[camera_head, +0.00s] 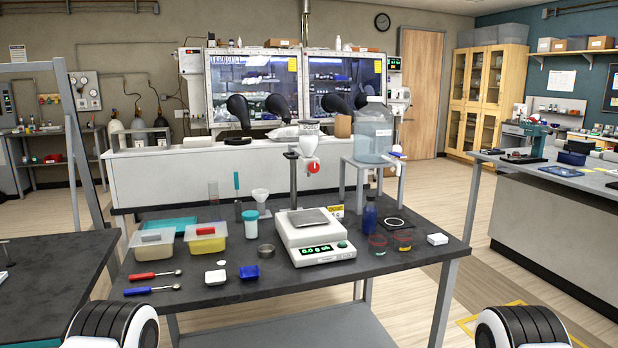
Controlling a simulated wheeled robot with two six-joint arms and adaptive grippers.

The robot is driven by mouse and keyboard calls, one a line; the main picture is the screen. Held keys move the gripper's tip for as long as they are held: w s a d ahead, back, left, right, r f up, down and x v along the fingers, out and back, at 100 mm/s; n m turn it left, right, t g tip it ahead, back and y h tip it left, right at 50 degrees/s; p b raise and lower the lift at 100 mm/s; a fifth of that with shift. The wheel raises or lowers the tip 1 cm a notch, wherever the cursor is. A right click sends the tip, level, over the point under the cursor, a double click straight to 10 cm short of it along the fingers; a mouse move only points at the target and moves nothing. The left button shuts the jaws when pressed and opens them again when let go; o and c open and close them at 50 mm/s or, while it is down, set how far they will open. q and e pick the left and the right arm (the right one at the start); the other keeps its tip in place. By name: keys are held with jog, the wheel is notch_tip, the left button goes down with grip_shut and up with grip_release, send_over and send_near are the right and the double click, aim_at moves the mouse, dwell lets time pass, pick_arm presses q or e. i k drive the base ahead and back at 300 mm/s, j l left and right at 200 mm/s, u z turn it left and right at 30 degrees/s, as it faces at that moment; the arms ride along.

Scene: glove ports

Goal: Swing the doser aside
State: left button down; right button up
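The doser (309,143) is a white, labelled hopper with a red knob (314,167) at its lower end. It is carried on a grey post (293,188) that rises behind the balance. The doser hangs above the pan (307,217) of a white balance (314,240), clear of it by a wide gap. The balance has a lit green display. Neither gripper is in view. Only rounded white and black parts of my two arms show at the bottom left and bottom right edges, well apart from the doser.
A clear carboy (373,140) on a grey stand (375,164) is right of the doser. A blue bottle (369,217) and dishes stand right of the balance. Tubs (153,244), a funnel (261,199) and red and blue scoops (152,276) are on the left of the dark table (230,295).

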aim_at(308, 144)
jog(key=i+j+z, duration=0.75)
jog(key=i+j, duration=0.05)
jog(key=j, duration=0.05)
